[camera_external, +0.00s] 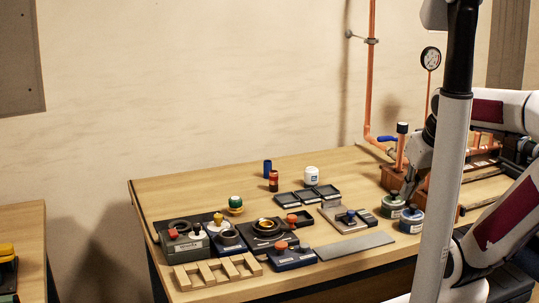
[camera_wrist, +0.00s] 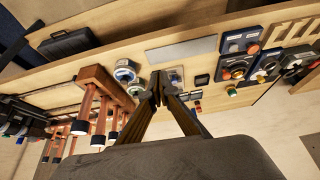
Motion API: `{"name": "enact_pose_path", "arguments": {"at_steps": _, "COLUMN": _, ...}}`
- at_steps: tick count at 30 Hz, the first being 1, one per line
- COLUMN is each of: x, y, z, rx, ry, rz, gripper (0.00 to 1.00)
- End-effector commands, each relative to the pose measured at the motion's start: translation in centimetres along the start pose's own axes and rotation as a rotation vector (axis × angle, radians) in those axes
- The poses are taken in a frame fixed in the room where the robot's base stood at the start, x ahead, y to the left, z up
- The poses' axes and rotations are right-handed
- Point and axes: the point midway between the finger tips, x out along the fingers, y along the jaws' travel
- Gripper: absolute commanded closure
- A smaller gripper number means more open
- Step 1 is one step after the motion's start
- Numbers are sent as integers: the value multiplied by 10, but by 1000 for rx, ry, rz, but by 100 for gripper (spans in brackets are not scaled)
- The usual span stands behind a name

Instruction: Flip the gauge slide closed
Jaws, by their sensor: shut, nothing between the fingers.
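A dial gauge (camera_external: 430,58) stands on a copper pipe at the back.
Two round tins (camera_external: 411,220) stand close to my gripper. The copper manifold (camera_wrist: 97,95) is on its other side. A flat grey strip (camera_external: 354,246) lies at the front edge. Control boxes (camera_external: 290,256), small dark trays (camera_external: 308,196) and a wooden rack (camera_external: 217,272) stand further left.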

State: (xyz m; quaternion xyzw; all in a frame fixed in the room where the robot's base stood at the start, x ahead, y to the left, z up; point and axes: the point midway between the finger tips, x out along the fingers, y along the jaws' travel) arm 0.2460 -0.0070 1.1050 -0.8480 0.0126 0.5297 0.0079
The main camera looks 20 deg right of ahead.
Motion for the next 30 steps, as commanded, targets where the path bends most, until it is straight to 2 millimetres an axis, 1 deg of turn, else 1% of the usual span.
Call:
{"name": "enact_pose_path", "arguments": {"at_steps": 8, "x": 16, "y": 9, "z": -7, "rx": 66, "ry": -77, "rz": 9, "gripper": 100}}
{"name": "enact_pose_path", "arguments": {"at_steps": 11, "x": 22, "y": 12, "z": -12, "rx": 139, "ry": -102, "rz": 10, "gripper": 100}}
{"name": "enact_pose_path", "arguments": {"at_steps": 18, "x": 36, "y": 17, "z": -24, "rx": 398, "ry": -151, "rz": 14, "gripper": 100}}
{"name": "enact_pose_path", "arguments": {"at_steps": 30, "x": 53, "y": 22, "z": -40, "rx": 824, "ry": -200, "rz": 34, "gripper": 100}}
